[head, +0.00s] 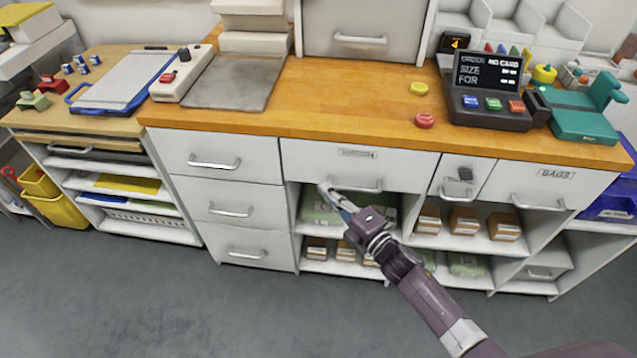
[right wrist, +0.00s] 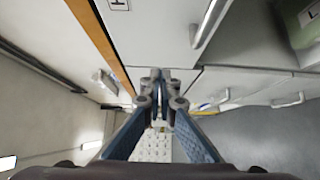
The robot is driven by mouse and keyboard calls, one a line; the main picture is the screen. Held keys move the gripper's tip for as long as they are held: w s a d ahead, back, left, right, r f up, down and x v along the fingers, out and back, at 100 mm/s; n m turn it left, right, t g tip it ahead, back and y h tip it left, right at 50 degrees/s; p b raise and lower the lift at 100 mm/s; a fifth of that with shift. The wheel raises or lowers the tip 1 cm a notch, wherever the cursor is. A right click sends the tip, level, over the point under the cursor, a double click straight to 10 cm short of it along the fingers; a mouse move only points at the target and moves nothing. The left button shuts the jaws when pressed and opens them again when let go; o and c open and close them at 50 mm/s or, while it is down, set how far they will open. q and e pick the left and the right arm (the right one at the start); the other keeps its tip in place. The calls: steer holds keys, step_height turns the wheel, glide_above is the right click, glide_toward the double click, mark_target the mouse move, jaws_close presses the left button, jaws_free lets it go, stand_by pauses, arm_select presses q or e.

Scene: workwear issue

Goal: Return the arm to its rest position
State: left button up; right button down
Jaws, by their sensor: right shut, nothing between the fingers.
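My right gripper (head: 330,193) is in front of the cabinet, at the left part of the labelled drawer (head: 310,160) under the worktop. Its fingertips are together and hold nothing; the closed fingers also show in the right wrist view (right wrist: 160,85). The tips lie left of the drawer's handle (head: 358,187); I cannot tell whether they touch the drawer front. The drawer looks closed. My right arm reaches in from the lower right. My left gripper does not show in either view.
The wooden worktop (head: 345,95) carries a dark order terminal (head: 490,92), a teal device (head: 582,118), a red puck (head: 425,121) and a yellow puck (head: 419,88). Open shelves with small boxes (head: 463,220) lie below. The grey floor (head: 250,310) in front is clear.

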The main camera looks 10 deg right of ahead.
steer(key=shift+p+v, duration=0.6)
steer(key=shift+v, duration=2.6)
steer(key=s+d+f+m+g+h, duration=0.2)
steer(key=s+d+f+m, duration=0.3)
steer(key=f, duration=0.6)
steer(key=s+d+f+m+g+h, duration=0.1)
steer(key=s+f+m+g+h, duration=0.25)
steer(key=s+f, duration=0.45)
steer(key=s+d+f+m+g+h, duration=0.1)
steer(key=s+d+f+m+h, duration=0.25)
steer(key=f, duration=0.95)
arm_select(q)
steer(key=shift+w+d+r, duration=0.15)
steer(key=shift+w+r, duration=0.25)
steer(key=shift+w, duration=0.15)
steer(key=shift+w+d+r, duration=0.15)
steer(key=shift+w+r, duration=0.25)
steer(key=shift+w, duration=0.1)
arm_select(e)
steer(key=s+f+m+g, duration=0.2)
steer(key=s+f+m, duration=0.1)
steer(key=s, duration=0.7)
steer(key=s+f+m+g, duration=0.3)
steer(key=s+f, duration=0.3)
steer(key=s, duration=0.4)
steer(key=s+f+m+g, duration=0.3)
steer(key=s+f, duration=0.2)
steer(key=s, duration=0.6)
steer(key=shift+d, duration=0.2)
steer(key=shift+s, duration=0.1)
